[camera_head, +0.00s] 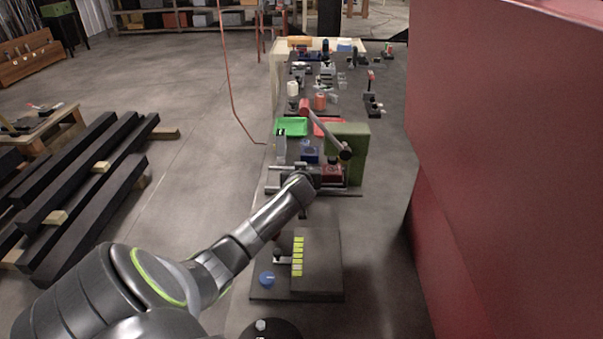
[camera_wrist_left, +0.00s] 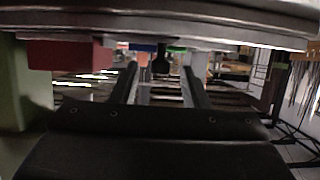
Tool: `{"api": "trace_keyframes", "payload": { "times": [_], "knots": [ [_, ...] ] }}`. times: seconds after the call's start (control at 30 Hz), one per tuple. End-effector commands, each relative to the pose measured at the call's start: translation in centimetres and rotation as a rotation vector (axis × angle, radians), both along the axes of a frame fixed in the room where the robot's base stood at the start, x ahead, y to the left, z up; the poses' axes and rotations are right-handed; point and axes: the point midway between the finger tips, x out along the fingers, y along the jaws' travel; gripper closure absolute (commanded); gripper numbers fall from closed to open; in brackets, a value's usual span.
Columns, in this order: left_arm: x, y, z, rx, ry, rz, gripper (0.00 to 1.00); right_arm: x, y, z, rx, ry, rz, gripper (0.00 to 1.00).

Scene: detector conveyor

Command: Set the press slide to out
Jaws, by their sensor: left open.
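The press has a green body (camera_head: 349,142) with a lever ending in a red knob (camera_head: 304,107). Its slide, with metal rails (camera_head: 347,192), lies low in front of the body, and my arm covers part of it. My left gripper (camera_head: 304,188) is at the slide; its fingers are hard to make out in the head view. In the left wrist view, the open fingers (camera_wrist_left: 159,72) stand apart on either side of a small dark knob (camera_wrist_left: 162,62). The knob hangs below a grey metal plate (camera_wrist_left: 170,30). I cannot tell whether the fingers touch it. My right gripper is out of view.
A green tray (camera_head: 291,126) and other small items stand farther along the bench. A box with yellow labels (camera_head: 318,262) and a blue knob (camera_head: 267,279) are nearer. A large red panel (camera_head: 500,130) blocks the right side. Dark beams (camera_head: 85,190) lie at left.

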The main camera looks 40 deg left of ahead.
Motion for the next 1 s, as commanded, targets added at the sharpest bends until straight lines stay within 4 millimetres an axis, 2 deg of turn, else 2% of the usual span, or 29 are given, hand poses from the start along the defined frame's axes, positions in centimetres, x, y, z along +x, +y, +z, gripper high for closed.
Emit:
{"api": "trace_keyframes", "payload": {
  "times": [0.03, 0.3, 0.33, 0.57, 0.67, 1.0],
  "knots": [
    [0.0, 0.0, 0.0, 0.000, 0.000, 0.000, 0.63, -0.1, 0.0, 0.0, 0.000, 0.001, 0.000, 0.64],
    [0.0, 0.0, 0.0, 0.000, 0.000, 0.000, 0.98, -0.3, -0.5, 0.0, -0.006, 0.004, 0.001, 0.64],
    [0.0, 0.0, 0.0, 0.000, 0.000, 0.000, 1.00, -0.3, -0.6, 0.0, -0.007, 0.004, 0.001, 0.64],
    [-0.1, 0.1, 0.0, 0.000, 0.001, 0.001, 1.00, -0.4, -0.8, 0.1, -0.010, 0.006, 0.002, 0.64],
    [-0.8, 1.0, 0.0, 0.003, 0.003, 0.003, 1.00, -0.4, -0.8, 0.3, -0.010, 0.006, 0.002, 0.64],
    [-6.8, 8.1, 0.0, 0.006, 0.006, 0.004, 1.00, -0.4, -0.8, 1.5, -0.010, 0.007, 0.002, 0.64]
  ]
}}
